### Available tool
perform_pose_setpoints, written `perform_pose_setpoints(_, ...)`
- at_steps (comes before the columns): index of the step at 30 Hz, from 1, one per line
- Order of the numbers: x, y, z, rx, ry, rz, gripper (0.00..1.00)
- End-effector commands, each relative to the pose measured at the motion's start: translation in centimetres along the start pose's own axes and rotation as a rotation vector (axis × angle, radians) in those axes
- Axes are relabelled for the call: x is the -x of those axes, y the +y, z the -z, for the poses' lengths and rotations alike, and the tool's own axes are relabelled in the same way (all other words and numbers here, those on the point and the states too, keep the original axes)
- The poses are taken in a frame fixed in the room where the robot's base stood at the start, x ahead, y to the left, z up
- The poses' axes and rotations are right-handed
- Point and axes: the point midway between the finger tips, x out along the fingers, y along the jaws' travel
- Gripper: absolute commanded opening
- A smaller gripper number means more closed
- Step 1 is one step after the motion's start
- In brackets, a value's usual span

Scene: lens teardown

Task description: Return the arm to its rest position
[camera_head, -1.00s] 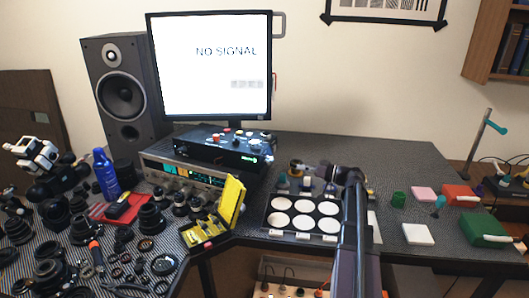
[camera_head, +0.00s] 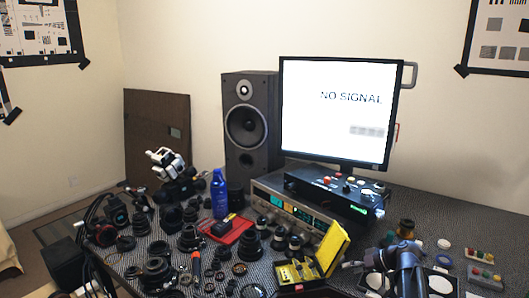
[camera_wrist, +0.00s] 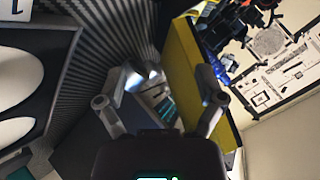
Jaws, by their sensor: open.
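My arm (camera_head: 408,268) shows at the lower right of the head view, over the black tray with white round pads (camera_head: 440,284). In the wrist view my gripper (camera_wrist: 158,98) has its two fingers spread wide, with nothing held between them. Beyond the fingers lie the ribbed dark mat (camera_wrist: 118,40) and a blurred pale and silver thing that I cannot make out. In the head view the gripper's tips are small and partly lost beside the yellow case (camera_head: 331,246).
The yellow case is close on the right in the wrist view (camera_wrist: 184,60), and the tray is at the left (camera_wrist: 40,62). Many lens parts, a blue bottle (camera_head: 219,194) and a red tray (camera_head: 232,230) crowd the bench's left. A monitor (camera_head: 340,112) and speaker (camera_head: 250,125) stand behind.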

Motion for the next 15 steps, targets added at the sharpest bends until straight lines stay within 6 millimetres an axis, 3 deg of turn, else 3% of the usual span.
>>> perform_pose_setpoints(6, -4.0, -2.7, -4.6, -0.063, -0.19, -0.143, 0.88)
perform_pose_setpoints(15, -6.9, -5.4, -10.5, -0.126, -0.388, -0.4, 0.88)
